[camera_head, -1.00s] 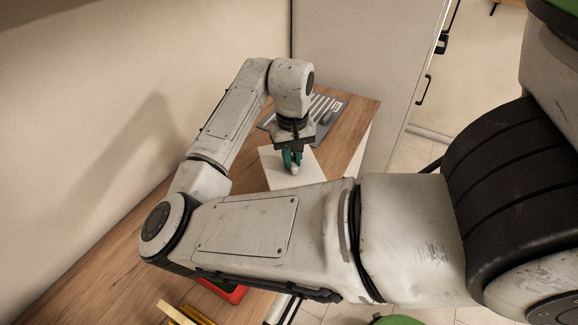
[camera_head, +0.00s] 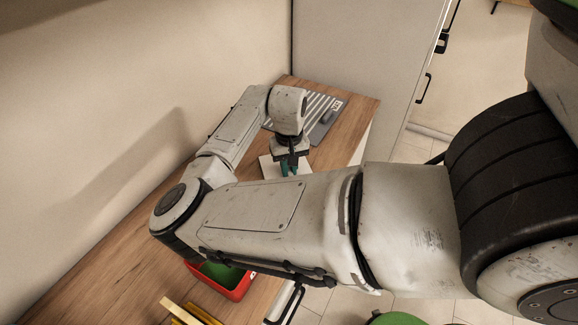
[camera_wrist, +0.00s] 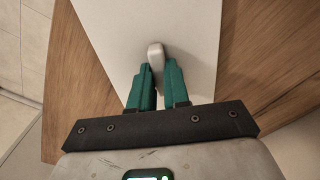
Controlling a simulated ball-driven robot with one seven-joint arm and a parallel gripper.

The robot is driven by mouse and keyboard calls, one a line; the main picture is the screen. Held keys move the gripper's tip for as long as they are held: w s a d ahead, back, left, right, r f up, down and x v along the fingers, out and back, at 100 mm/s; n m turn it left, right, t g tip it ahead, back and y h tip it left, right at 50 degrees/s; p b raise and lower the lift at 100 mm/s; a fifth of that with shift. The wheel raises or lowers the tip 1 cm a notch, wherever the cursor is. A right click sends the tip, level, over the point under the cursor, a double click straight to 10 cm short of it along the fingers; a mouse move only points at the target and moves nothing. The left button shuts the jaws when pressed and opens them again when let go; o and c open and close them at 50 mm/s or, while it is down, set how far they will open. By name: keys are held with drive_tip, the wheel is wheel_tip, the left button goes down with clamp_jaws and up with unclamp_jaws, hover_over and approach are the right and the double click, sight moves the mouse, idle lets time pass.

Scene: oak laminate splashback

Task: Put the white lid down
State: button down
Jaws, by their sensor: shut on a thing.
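The white lid (camera_wrist: 110,30) is a flat white panel with a small raised knob (camera_wrist: 156,56) in the wrist view. My gripper (camera_wrist: 157,72) is shut on that knob with its green fingers. In the head view the lid (camera_head: 267,166) shows only as a small white patch beside my gripper (camera_head: 289,168), over the wooden counter. My forearm hides the rest of it. I cannot tell whether the lid touches the counter.
A grey board with white stripes (camera_head: 309,108) lies on the wooden counter (camera_head: 352,112) behind the lid. A red bin, green inside (camera_head: 224,273), and yellow pieces (camera_head: 187,313) are at the near end. A wall runs along the left; a pale cabinet (camera_head: 365,60) stands behind.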

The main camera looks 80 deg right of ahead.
drive_tip(key=c, duration=1.1)
unclamp_jaws()
drive_tip(key=shift+f, duration=0.1)
wheel_tip(320, 180, up, 12)
drive_tip(key=b, duration=0.1)
